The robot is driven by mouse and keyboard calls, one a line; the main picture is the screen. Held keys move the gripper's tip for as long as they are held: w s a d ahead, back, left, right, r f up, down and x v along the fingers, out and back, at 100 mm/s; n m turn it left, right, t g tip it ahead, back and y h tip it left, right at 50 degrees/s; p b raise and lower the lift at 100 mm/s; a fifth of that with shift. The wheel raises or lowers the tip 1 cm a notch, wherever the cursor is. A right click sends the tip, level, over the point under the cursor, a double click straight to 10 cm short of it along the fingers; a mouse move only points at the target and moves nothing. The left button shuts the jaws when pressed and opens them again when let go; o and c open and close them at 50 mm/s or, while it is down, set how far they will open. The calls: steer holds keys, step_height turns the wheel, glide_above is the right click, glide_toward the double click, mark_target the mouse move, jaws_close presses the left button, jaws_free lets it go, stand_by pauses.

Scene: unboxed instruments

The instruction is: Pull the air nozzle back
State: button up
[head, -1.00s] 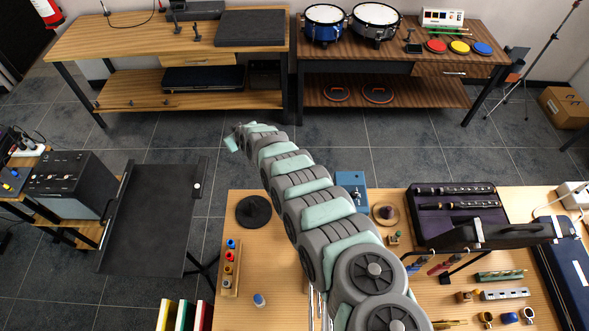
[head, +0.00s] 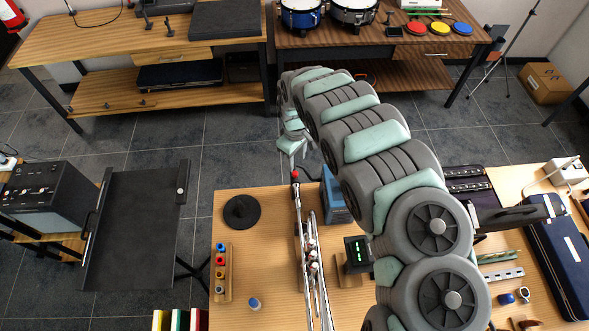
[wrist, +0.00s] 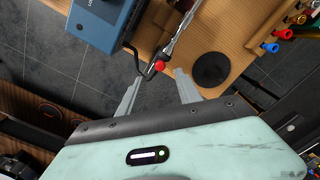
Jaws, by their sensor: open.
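The air nozzle (wrist: 154,70) is a small dark fitting with a red knob, at the far end of a long silvery wind instrument (wrist: 183,30). A black hose runs from near it towards a blue box (wrist: 100,18). In the head view the nozzle's red part (head: 295,174) shows by the table's far edge, with the instrument (head: 313,255) stretching towards the front. My gripper (wrist: 157,74) is open. In the wrist view its two fingers are apart, with the nozzle showing between their tips. I cannot tell whether either finger touches it.
A black round base (head: 241,212) lies left of the instrument. The blue box (head: 336,196) stands close on the right. Dark floor is open beyond the table.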

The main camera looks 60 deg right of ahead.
mark_target(295, 173)
steer(key=f, duration=0.6)
steer(key=shift+w+f, duration=0.2)
steer(key=shift+f, duration=0.1)
steer(key=shift+s+f, duration=0.15)
steer(key=shift+f, duration=0.25)
jaws_close()
stand_by(1.0)
